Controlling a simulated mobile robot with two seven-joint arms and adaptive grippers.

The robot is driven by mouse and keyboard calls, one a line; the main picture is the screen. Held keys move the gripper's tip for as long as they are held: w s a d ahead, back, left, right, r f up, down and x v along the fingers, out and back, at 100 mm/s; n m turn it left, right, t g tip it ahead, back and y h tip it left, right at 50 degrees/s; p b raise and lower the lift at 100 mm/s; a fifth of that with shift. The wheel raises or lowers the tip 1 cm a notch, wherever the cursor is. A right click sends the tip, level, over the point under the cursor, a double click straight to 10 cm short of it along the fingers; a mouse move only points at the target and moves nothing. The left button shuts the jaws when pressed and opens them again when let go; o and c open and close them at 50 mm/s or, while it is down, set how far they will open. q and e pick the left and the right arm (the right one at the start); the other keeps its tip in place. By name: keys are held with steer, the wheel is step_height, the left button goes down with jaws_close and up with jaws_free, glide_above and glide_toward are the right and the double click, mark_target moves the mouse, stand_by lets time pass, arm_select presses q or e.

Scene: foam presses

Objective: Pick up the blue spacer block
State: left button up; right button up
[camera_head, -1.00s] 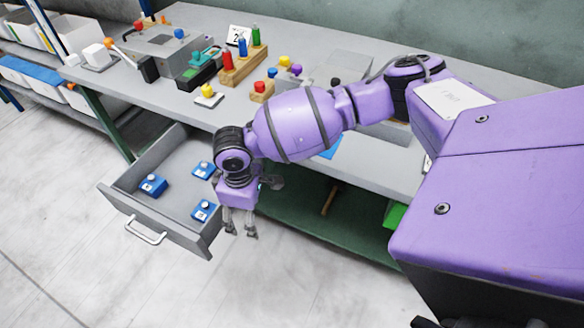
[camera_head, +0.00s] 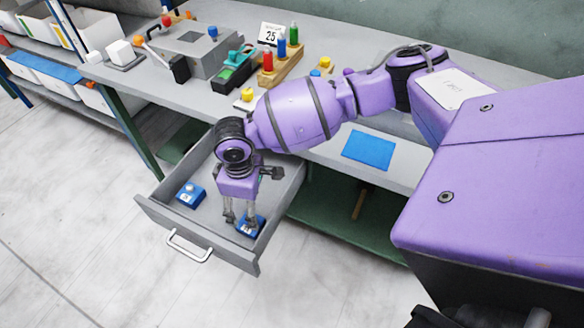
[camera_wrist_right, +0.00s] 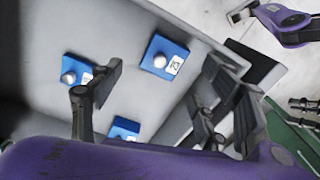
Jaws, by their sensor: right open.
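Blue blocks with silver knobs and white labels lie in the open grey drawer (camera_head: 212,239). One block (camera_head: 190,194) is at the drawer's left, clear of the gripper. Another block (camera_head: 250,228) is just below and behind my right gripper's fingertips (camera_head: 239,218). The wrist view shows three blocks: one ahead between the open fingers (camera_wrist_right: 163,62), one beside the left finger (camera_wrist_right: 78,72), and one nearer, partly covered (camera_wrist_right: 123,129). My right gripper is open and empty, pointing down over the drawer. A purple arm part (camera_wrist_right: 284,20), likely my left arm, shows at upper right there; its jaws are unclear.
The grey bench holds a sign reading 25 (camera_head: 272,35), a wooden rack of coloured pegs (camera_head: 283,66) and a flat blue pad (camera_head: 368,149). Drawer walls surround the blocks. A green lower shelf (camera_head: 340,215) lies right of the drawer. The floor in front is clear.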

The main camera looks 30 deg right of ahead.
steer(key=f, duration=0.7)
steer(key=shift+s+a+f, duration=0.2)
steer(key=shift+a+f, duration=0.05)
steer(key=c, duration=1.4)
